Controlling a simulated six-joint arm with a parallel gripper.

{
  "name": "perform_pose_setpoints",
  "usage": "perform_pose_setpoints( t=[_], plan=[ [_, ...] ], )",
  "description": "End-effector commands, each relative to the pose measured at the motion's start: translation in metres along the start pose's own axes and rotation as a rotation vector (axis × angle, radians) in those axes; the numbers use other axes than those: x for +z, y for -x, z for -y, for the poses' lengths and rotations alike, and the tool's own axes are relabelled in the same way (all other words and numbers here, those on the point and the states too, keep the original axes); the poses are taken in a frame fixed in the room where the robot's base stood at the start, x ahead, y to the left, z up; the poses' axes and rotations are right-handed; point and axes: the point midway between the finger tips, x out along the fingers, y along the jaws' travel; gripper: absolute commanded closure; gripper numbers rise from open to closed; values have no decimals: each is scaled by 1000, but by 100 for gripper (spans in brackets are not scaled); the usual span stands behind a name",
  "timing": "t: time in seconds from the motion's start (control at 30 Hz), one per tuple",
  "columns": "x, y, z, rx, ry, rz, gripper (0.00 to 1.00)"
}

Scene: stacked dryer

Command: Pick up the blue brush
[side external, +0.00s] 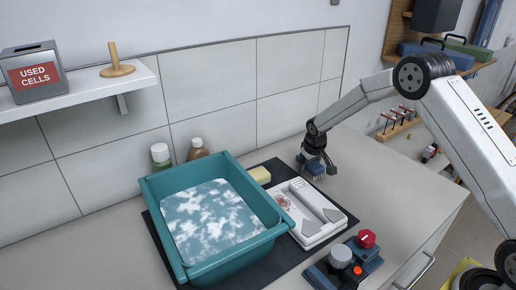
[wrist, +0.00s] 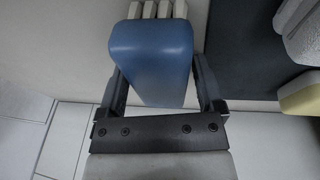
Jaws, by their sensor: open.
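The blue brush (wrist: 150,55) fills the upper middle of the wrist view, with pale bristle tufts at its top edge. My gripper (wrist: 157,85) is open, with one finger on each side of the brush body. A narrow gap shows beside the right finger; whether the left finger touches cannot be told. In the side view my gripper (side external: 316,160) points down at the counter right of the dark mat, and the small blue brush (side external: 314,169) is between and below its fingers, partly hidden by them.
A teal basin (side external: 158,215) of foamy water stands on a dark mat (side external: 346,218). Beside it are a yellow sponge (side external: 260,174) and a white tray (side external: 309,234). A blue device with a red knob (side external: 366,238) is in front. The tiled wall (side external: 211,84) is behind; counter right of my gripper is clear.

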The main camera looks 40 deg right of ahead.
Motion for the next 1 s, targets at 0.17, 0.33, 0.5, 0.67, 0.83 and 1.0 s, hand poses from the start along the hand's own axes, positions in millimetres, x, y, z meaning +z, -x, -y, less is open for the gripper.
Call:
perform_pose_setpoints(
  t=[0.17,0.33,0.5,0.67,0.83,1.0],
  plan=[
    [0,0,0,0,0,0,14],
    [0,0,0,0,0,0,14],
    [0,0,0,0,0,0,14],
    [0,-1,0,0,0,0,14],
    [1,-2,0,0,0,0,14],
    [1,-3,0,0,0,0,36]
  ],
)
